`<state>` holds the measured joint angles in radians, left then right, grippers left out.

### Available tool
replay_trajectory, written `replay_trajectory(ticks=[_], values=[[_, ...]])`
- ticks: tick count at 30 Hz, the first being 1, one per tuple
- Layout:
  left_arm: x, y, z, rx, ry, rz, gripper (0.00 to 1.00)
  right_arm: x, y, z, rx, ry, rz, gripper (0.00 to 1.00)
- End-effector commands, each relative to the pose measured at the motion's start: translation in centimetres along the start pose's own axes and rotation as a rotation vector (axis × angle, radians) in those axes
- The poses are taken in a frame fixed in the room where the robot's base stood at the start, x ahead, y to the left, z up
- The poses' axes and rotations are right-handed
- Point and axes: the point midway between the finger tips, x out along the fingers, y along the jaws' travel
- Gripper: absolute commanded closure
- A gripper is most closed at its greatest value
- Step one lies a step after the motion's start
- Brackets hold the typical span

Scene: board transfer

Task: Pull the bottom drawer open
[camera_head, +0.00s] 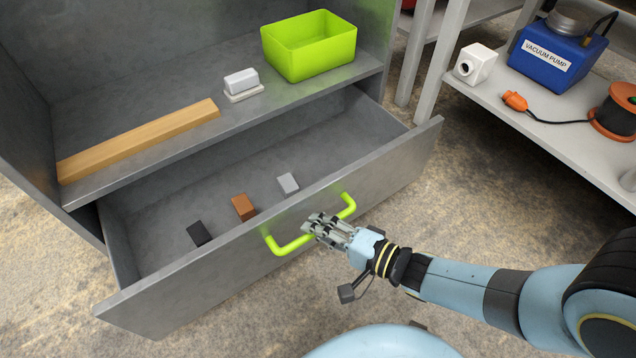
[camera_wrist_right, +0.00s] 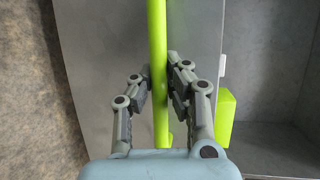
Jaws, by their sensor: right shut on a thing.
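The bottom drawer (camera_head: 290,225) of the grey cabinet stands pulled out, and its inside shows. A lime green bar handle (camera_head: 284,247) is fixed to its front; the bar also runs upright through the right wrist view (camera_wrist_right: 158,50). My right gripper (camera_head: 318,228) is shut on the handle near the middle of the bar. In the right wrist view its fingers (camera_wrist_right: 158,90) lie on both sides of the bar. A black block (camera_head: 199,233), a brown block (camera_head: 243,207) and a light grey block (camera_head: 288,183) lie inside the drawer. My left gripper is not in view.
Above the drawer, a shelf (camera_head: 230,130) holds a wooden plank (camera_head: 140,138), a white lidded dish (camera_head: 242,84) and a lime green bin (camera_head: 309,47). A rack (camera_head: 560,128) with a blue vacuum pump (camera_head: 556,55) stands at the right. Bare floor lies before the drawer.

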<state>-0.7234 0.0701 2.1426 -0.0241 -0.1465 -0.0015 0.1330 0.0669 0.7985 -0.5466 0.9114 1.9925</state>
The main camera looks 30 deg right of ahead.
Motion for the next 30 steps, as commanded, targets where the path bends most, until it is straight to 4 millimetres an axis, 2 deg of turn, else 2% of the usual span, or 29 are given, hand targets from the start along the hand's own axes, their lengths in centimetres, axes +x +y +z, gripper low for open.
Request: replay_trajectory(ticks=[1,2,3,9,20,23,29,30], values=[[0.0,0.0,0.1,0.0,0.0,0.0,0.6,-0.2,0.4,0.0,-0.002,0.001,0.01,1.0],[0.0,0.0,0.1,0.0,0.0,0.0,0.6,-0.2,0.4,0.0,-0.002,0.001,0.01,0.9],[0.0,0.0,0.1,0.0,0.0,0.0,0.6,-0.2,0.4,0.0,-0.001,0.001,0.011,0.85],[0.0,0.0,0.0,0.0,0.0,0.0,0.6,-0.1,0.2,0.0,-0.001,0.001,0.006,0.62],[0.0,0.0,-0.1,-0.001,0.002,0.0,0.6,-0.2,-0.3,0.1,-0.001,-0.001,0.002,0.62],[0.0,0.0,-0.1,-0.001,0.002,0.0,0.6,-0.3,-1.1,0.1,-0.002,-0.002,0.002,0.62],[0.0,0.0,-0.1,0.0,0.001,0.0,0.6,-0.8,-4.0,0.4,-0.002,-0.002,-0.004,0.62],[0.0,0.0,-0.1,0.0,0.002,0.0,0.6,-0.9,-4.8,0.4,-0.003,-0.002,-0.006,0.57]])
